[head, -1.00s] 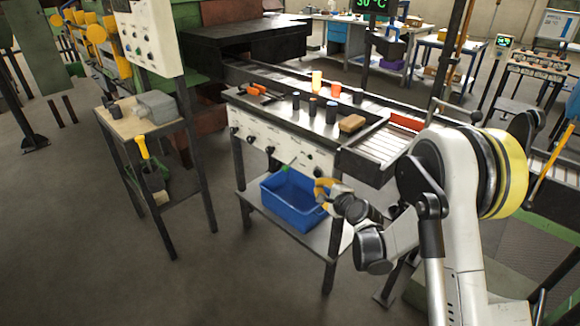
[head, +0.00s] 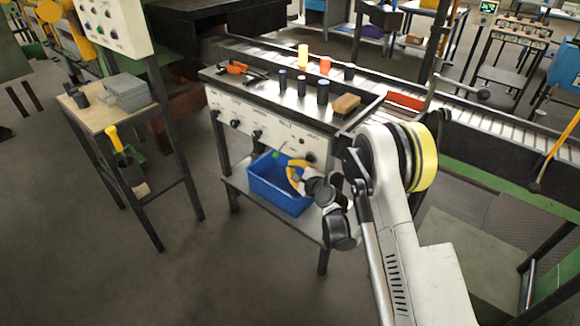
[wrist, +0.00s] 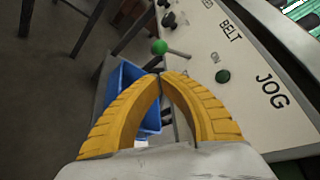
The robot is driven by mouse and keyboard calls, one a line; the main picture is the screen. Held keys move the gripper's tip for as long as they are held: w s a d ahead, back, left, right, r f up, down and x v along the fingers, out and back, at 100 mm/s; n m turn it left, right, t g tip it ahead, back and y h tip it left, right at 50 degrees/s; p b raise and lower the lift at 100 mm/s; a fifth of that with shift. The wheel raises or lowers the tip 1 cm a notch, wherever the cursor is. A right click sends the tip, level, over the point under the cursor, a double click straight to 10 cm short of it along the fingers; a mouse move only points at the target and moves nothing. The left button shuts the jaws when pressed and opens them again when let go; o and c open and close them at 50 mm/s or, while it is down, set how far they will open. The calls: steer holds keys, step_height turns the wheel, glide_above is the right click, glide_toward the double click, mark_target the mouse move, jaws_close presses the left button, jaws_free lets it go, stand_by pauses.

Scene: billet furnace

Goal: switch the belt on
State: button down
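The belt lever is a thin rod with a green ball end (wrist: 159,46) on the white control panel (wrist: 262,100); the words BELT and ON are printed near it. In the head view the green ball (head: 277,154) sticks out from the panel front, above the blue bin. My gripper (wrist: 161,75) has two curved yellow fingers with their tips together and nothing seen between them. In the wrist view the ball shows just beyond the tips, with a small gap in the picture. In the head view my gripper (head: 291,172) is low in front of the panel, beside the ball.
A green button (wrist: 222,76) is beside the word JOG, and black knobs (head: 236,124) line the panel. A blue bin (head: 270,190) stands on the shelf below. Dark cylinders and a brown block (head: 346,103) are on the bench top. A small side table (head: 105,115) stands at left.

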steer(key=b+x, duration=0.2)
steer(key=x, duration=0.6)
steer(key=shift+b, duration=0.3)
steer(key=shift+a+r+m+g, duration=0.1)
steer(key=shift+r+m+g, duration=0.05)
steer(key=shift+m+g, duration=0.3)
steer(key=shift+s+a+r+m+g+p, duration=0.15)
steer(key=shift+m+g+p, duration=0.1)
steer(key=shift+m+p, duration=0.2)
